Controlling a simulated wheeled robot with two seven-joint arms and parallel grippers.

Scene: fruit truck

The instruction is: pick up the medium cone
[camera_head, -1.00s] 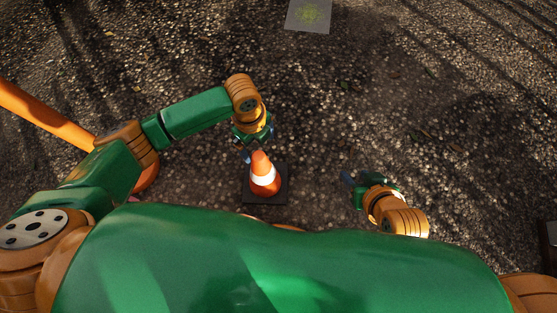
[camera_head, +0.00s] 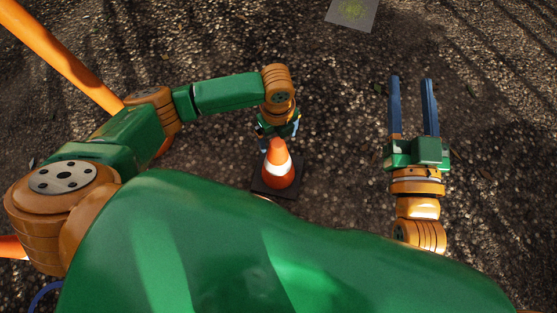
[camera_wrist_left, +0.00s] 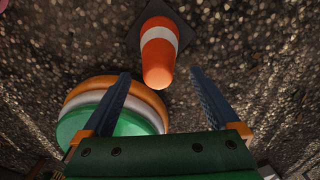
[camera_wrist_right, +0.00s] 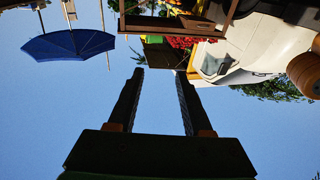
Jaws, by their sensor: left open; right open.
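An orange cone (camera_head: 277,163) with a white band stands upright on a square dark base in the head view. My left gripper (camera_head: 281,129) is just beyond the cone's tip, and my wrist partly hides its fingers there. In the left wrist view the cone (camera_wrist_left: 159,50) has its tip towards me, between the fingertips of the open left gripper (camera_wrist_left: 160,73), with gaps on both sides. My right gripper (camera_head: 411,80) is open and empty, well to the right of the cone, its fingers pointing up the picture. It also shows open in the right wrist view (camera_wrist_right: 160,72).
The gravel ground around the cone is mostly clear. A thick orange bar (camera_head: 60,52) crosses the upper left. A pale square slab (camera_head: 352,11) lies at the top. The right wrist view shows a blue umbrella (camera_wrist_right: 68,45) and a white vehicle (camera_wrist_right: 260,50), both upside down.

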